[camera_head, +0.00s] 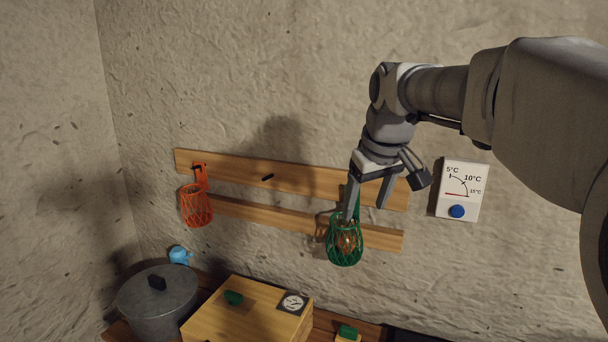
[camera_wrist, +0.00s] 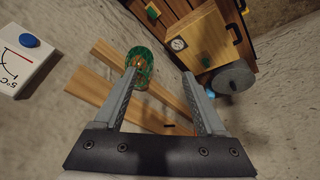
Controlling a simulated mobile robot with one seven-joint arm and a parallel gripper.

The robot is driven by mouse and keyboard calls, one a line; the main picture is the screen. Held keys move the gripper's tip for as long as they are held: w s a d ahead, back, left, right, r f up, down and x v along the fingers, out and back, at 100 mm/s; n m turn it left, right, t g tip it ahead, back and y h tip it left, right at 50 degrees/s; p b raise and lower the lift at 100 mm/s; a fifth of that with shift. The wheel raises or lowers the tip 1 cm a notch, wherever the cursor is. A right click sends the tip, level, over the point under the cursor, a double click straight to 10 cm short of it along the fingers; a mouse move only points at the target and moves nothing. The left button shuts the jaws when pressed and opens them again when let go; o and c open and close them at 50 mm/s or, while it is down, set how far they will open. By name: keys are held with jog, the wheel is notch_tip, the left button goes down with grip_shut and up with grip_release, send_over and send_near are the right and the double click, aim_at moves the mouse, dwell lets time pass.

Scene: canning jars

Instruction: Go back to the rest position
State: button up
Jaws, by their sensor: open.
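My gripper (camera_head: 367,203) is open, its two fingers pointing down in front of the wall rails. In the head view its left fingertip is close to the rim of a green basket (camera_head: 344,252) that hangs on the rails and holds something brown (camera_head: 346,238). Whether finger and basket touch, I cannot tell. In the wrist view the gripper (camera_wrist: 163,75) shows empty, its fingers spread wide. The green basket (camera_wrist: 141,58) appears beyond the tip of the left finger there.
Wooden rails (camera_head: 260,172) cross the wall, with an orange basket (camera_head: 196,207) at the left. A dial panel (camera_head: 462,192) is at the right. Below are a lidded grey pot (camera_head: 158,305), a wooden box (camera_head: 240,318) and a blue object (camera_head: 180,255). Bare wall lies around the rails.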

jog(key=s+d+f+m, duration=0.1)
jog(key=s+f, duration=0.3)
jog(key=s, duration=0.4)
jog(key=s+d+f+m+b, duration=0.1)
jog(key=s+f, duration=0.3)
jog(key=s, duration=0.4)
jog(key=s+f+m, duration=0.2)
jog(key=s+f, duration=0.2)
jog(key=s, duration=0.5)
jog(key=shift+d+f+t+h, duration=0.15)
jog(key=shift+d+t+h, duration=0.15)
jog(key=shift+d, duration=0.1)
